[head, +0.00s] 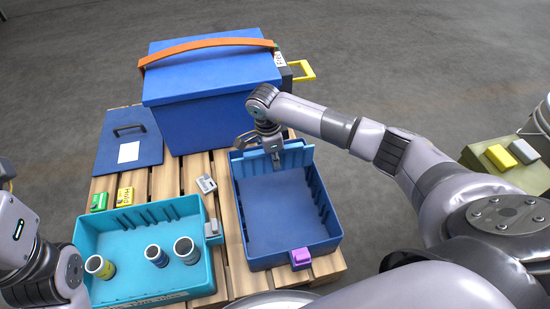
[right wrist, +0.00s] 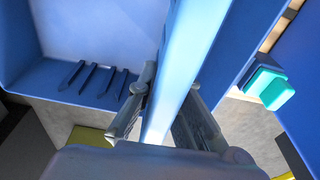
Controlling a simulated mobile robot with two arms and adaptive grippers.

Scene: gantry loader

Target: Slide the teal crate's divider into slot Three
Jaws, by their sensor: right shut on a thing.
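The teal crate (head: 90,234) stands at the front left of the pallet, with ribs along its back wall and three round cans inside. A light blue divider panel (head: 300,156) stands at the back end of the dark blue crate (head: 258,262), not in the teal one. My right gripper (head: 275,160) is shut on this panel, which runs between its fingers in the right wrist view (right wrist: 190,60). I cannot tell whether the panel is seated in ribs there. My left arm shows at the lower left; its fingers are out of view.
A large blue lidded box (head: 215,115) with an orange strap stands behind the crates. A grey clip (head: 206,184), a yellow block (head: 125,197) and a green block (head: 99,202) lie on the pallet. A purple clip (head: 300,257) sits on the dark blue crate's front wall.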

